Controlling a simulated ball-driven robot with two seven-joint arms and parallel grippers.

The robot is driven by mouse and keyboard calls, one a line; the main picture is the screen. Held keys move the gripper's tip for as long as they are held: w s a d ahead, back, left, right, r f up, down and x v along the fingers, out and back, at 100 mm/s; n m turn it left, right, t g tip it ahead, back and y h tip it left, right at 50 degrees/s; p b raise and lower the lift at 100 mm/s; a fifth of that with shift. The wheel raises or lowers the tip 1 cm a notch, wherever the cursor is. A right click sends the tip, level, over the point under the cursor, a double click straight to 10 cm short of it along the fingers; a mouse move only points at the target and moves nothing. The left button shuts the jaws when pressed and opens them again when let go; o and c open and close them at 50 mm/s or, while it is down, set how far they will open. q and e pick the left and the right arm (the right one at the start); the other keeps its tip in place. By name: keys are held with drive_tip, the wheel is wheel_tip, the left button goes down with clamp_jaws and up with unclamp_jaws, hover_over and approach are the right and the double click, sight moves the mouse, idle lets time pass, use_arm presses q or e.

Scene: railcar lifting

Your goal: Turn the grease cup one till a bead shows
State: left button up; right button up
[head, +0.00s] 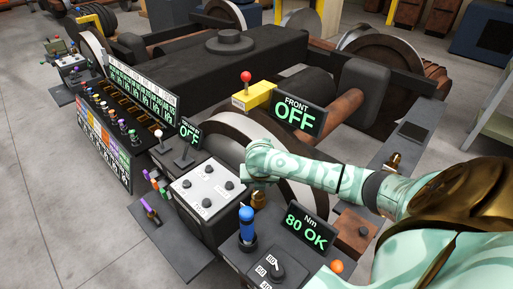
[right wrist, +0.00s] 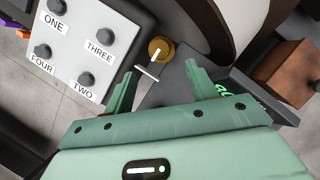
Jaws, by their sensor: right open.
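A brass round cup (right wrist: 161,48) with a white line across its top sits just beyond my right fingertips in the right wrist view. It also shows in the head view as a small brass cup (head: 258,199) below my gripper, beside the white-topped box. I cannot read a number on it, and no bead of grease can be made out. A thin pale bar (right wrist: 147,72) shows near its base. My right gripper (right wrist: 160,69) is open and empty, its fingers apart with the cup ahead of the gap; it also appears in the head view (head: 250,172). My left gripper is not in view.
A white panel (right wrist: 82,20) has black knobs labelled ONE to FOUR. A blue-handled lever (head: 246,222) and an "80 OK" display (head: 306,229) stand close in front. A large wheel (head: 222,127) lies behind. Open floor (head: 45,215) is at left.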

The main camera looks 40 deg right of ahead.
sight(258, 192)
drive_tip(key=b+x, duration=0.4)
drive_tip(key=x, duration=0.5)
drive_tip(key=shift+f, duration=0.15)
drive_tip(key=c, duration=1)
